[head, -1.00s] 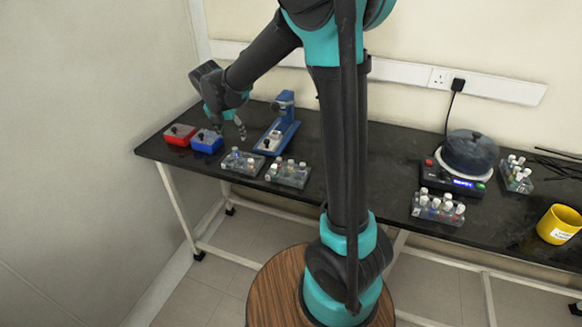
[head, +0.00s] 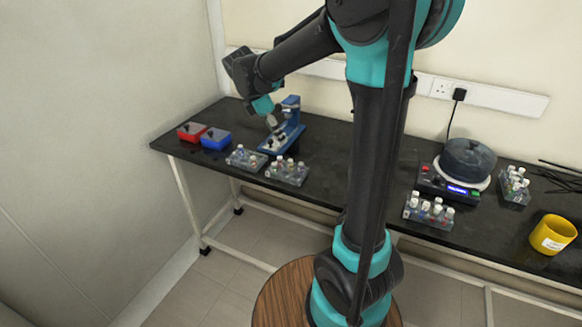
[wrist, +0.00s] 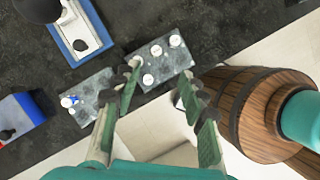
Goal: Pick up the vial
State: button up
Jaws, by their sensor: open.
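Several white-capped vials (wrist: 175,40) stand in a clear rack (wrist: 178,62) in the wrist view; which one the task means I cannot tell. This rack also shows in the head view (head: 287,176). A second clear rack (wrist: 92,92) with a few vials lies to its left, also in the head view (head: 243,161). My gripper (wrist: 160,78) is open with nothing between its fingers. Its left fingertip covers the left part of the first rack, close to a vial cap. In the head view my gripper (head: 272,123) hangs above the table near the blue stand.
A blue stand (head: 290,126) is behind the racks. A red box (head: 191,132) and a blue box (head: 215,139) are at the far left. The middle of the table looks clear.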

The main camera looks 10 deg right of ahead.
send_over(290, 160)
jog(key=s+a, duration=0.1)
jog(key=a, duration=0.1)
notch_tip(290, 160, down, 7)
jog(key=shift+d+r, duration=0.1)
jog(key=shift+a+x, duration=0.2)
jog(key=shift+x, duration=1.15)
jog(key=shift+a+x, duration=0.15)
jog(key=shift+x, duration=1.2)
jog(key=shift+w, duration=0.1)
jog(key=shift+c, duration=0.3)
jog(key=c, duration=0.9)
